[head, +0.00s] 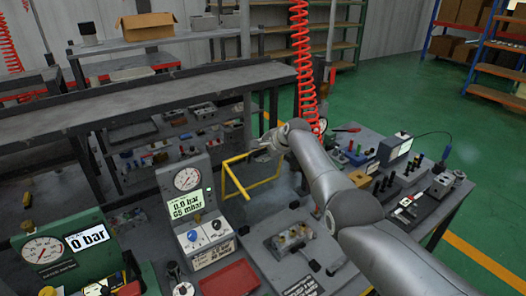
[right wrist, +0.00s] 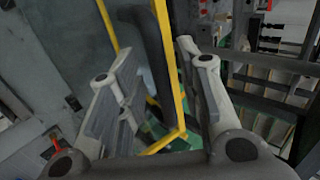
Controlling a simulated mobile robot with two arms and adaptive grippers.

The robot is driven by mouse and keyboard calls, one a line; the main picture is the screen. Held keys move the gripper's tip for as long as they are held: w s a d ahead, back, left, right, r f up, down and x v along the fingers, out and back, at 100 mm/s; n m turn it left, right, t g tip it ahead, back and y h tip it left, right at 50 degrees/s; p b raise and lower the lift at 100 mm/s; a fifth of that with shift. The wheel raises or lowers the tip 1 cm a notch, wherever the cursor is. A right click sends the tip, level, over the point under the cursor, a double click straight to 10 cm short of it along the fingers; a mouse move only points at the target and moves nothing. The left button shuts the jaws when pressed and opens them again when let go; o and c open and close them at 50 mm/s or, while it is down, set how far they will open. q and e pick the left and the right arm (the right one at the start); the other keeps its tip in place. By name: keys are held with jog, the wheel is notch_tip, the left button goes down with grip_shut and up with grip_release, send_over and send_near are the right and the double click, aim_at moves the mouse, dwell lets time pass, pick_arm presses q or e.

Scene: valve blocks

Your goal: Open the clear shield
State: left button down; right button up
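The clear shield (head: 236,180) has a yellow frame and stands behind the bench-top fixture, right of the grey gauge panel, in the head view. In the right wrist view, its yellow frame (right wrist: 164,40) runs down the middle, with a dark upright bar (right wrist: 155,60) beside it. My right gripper (head: 262,150) is at the shield's upper right edge in the head view. In the right wrist view, the right gripper (right wrist: 158,58) is open, its two fingers well apart, with the dark bar and frame showing between them. Whether they touch is unclear. My left gripper is not in view.
The grey gauge panel (head: 191,215) stands left of the shield. A valve block (head: 291,239) sits on a plate in front, and a red tray (head: 230,279) lies nearer. Tools and fittings crowd the right bench. A red coiled hose (head: 302,60) hangs behind my right arm.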

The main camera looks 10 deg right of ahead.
jog(key=shift+s+r, duration=0.1)
jog(key=v, duration=1.1)
jog(key=shift+s+r, duration=0.2)
jog(key=shift+s, duration=0.15)
jog(key=shift+d, duration=0.15)
